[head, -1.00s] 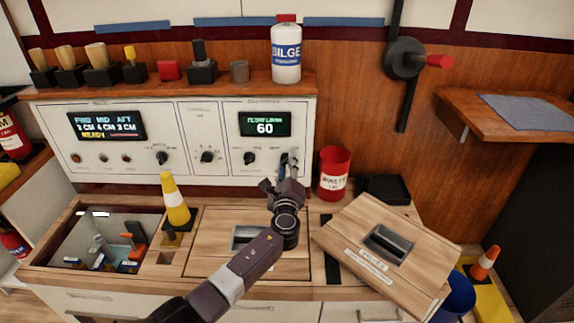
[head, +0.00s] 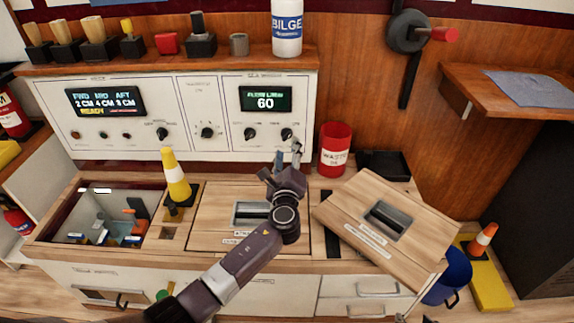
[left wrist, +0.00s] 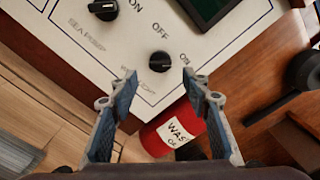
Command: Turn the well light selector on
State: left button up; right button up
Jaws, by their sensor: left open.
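The well light selector is a small black knob (head: 286,134) at the right end of the white panel (head: 222,150). In the left wrist view the knob (left wrist: 160,62) has OFF and ON printed beside it and lies beyond and between my fingertips. Its exact pointer direction is hard to make out. My left gripper (head: 282,158) is in front of and just below the knob, apart from it. Its fingers (left wrist: 162,80) are spread and empty. My right gripper is not in view.
The sea pump knob (left wrist: 103,9) is left of the selector. A red waste tin (head: 335,150) stands close to the right of the panel. A yellow cone (head: 175,178) and a tilted wooden hatch board (head: 345,205) are on the counter. A bilge bottle (head: 287,28) stands on the shelf above.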

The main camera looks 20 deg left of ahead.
pick_arm(q)
jog(key=v, duration=0.6)
jog(key=shift+s, duration=0.35)
jog(key=shift+d, duration=0.1)
